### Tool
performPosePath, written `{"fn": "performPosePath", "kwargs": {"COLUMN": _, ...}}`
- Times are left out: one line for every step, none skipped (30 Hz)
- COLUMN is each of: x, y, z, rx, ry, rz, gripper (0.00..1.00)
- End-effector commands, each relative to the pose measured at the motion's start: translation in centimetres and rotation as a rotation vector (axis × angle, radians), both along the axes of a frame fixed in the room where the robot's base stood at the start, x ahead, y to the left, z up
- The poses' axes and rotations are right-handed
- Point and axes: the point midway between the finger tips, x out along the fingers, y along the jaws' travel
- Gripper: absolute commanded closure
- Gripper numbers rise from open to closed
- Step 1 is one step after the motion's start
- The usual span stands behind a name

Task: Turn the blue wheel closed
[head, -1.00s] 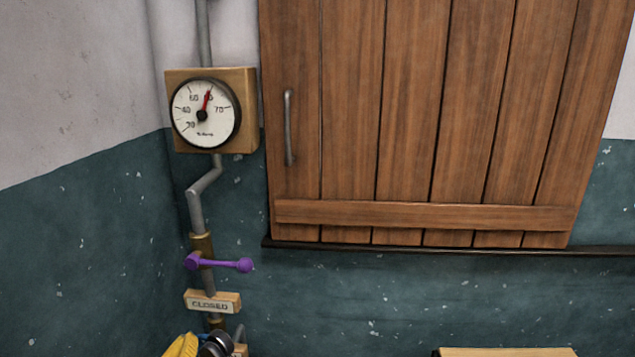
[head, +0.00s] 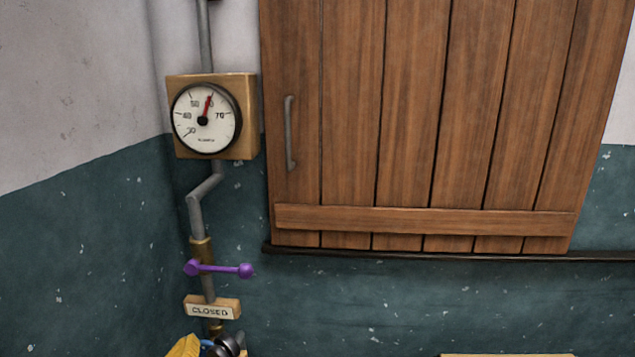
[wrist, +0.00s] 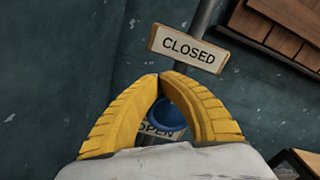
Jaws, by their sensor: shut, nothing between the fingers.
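The blue wheel (wrist: 165,116) shows in the wrist view behind and between my yellow fingers, which hide parts of it. In the head view only a sliver of blue (head: 207,343) shows at the bottom edge. My gripper (wrist: 161,77) is shut and empty, its fingertips together in front of the wheel's upper side; I cannot tell if they touch it. It also shows in the head view (head: 185,347), mostly cut off. A "CLOSED" sign (wrist: 187,48) is on the pipe above the wheel. An "OPEN" sign (wrist: 157,130) is below, partly hidden.
A purple lever (head: 222,269) sticks out sideways on the pipe above the "CLOSED" sign. A gauge (head: 206,118) higher up has its red needle near 60. A wooden shutter (head: 415,125) with a ledge is to the right. A wooden edge (head: 515,354) shows at bottom right.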

Motion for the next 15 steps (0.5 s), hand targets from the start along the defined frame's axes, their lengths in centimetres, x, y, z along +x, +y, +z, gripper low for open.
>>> {"fn": "performPosePath", "kwargs": {"x": 0.0, "y": -0.2, "z": -0.1, "rx": 0.001, "ry": 0.002, "rz": -0.004, "gripper": 1.0}}
{"fn": "performPosePath", "kwargs": {"x": 0.0, "y": -0.3, "z": 0.0, "rx": 0.001, "ry": 0.002, "rz": -0.004, "gripper": 1.0}}
{"fn": "performPosePath", "kwargs": {"x": 0.0, "y": -0.3, "z": 0.0, "rx": 0.001, "ry": 0.002, "rz": -0.004, "gripper": 1.0}}
{"fn": "performPosePath", "kwargs": {"x": 0.0, "y": -0.4, "z": 0.0, "rx": 0.001, "ry": 0.002, "rz": -0.004, "gripper": 1.0}}
{"fn": "performPosePath", "kwargs": {"x": 0.0, "y": -0.5, "z": 0.1, "rx": 0.001, "ry": 0.002, "rz": -0.004, "gripper": 1.0}}
{"fn": "performPosePath", "kwargs": {"x": 0.0, "y": -0.5, "z": 0.1, "rx": 0.001, "ry": 0.002, "rz": -0.004, "gripper": 1.0}}
{"fn": "performPosePath", "kwargs": {"x": 0.0, "y": -0.6, "z": 0.2, "rx": 0.001, "ry": 0.002, "rz": -0.004, "gripper": 1.0}}
{"fn": "performPosePath", "kwargs": {"x": 0.0, "y": -0.7, "z": 0.2, "rx": 0.001, "ry": 0.002, "rz": -0.004, "gripper": 1.0}}
{"fn": "performPosePath", "kwargs": {"x": 0.0, "y": -0.8, "z": 0.3, "rx": 0.001, "ry": 0.002, "rz": -0.004, "gripper": 1.0}}
{"fn": "performPosePath", "kwargs": {"x": 0.0, "y": -0.9, "z": 0.3, "rx": 0.001, "ry": 0.002, "rz": -0.004, "gripper": 1.0}}
{"fn": "performPosePath", "kwargs": {"x": 0.0, "y": -0.9, "z": 0.4, "rx": 0.001, "ry": 0.002, "rz": -0.004, "gripper": 1.0}}
{"fn": "performPosePath", "kwargs": {"x": 0.0, "y": -1.0, "z": 0.4, "rx": 0.001, "ry": 0.002, "rz": -0.004, "gripper": 1.0}}
{"fn": "performPosePath", "kwargs": {"x": 0.0, "y": -1.1, "z": 0.5, "rx": 0.001, "ry": 0.002, "rz": -0.004, "gripper": 1.0}}
{"fn": "performPosePath", "kwargs": {"x": 0.0, "y": -1.2, "z": 0.5, "rx": 0.001, "ry": 0.002, "rz": -0.005, "gripper": 1.0}}
{"fn": "performPosePath", "kwargs": {"x": 0.0, "y": -1.3, "z": 0.5, "rx": 0.001, "ry": 0.002, "rz": -0.005, "gripper": 1.0}}
